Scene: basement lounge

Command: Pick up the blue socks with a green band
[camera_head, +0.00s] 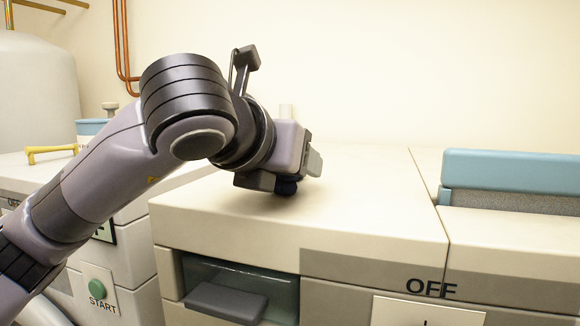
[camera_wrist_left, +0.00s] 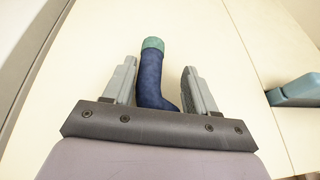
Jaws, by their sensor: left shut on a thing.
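The blue sock with a green band (camera_wrist_left: 150,78) lies between the two fingers of my left gripper (camera_wrist_left: 158,85) in the left wrist view. Its green cuff points away from the palm and its foot end is near the palm. The left gripper is shut on it. In the head view my left gripper (camera_head: 291,178) is low over the white machine top, and a small dark blue bit of the sock (camera_head: 287,187) shows under it. The rest of the sock is hidden by the gripper there. My right gripper is not in view.
The white machine top (camera_head: 370,205) is clear around the gripper. A blue raised part (camera_head: 510,170) stands on the neighbouring machine at the right. A yellow handle (camera_head: 50,152) and a blue container (camera_head: 92,127) are at the left. A wall is behind.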

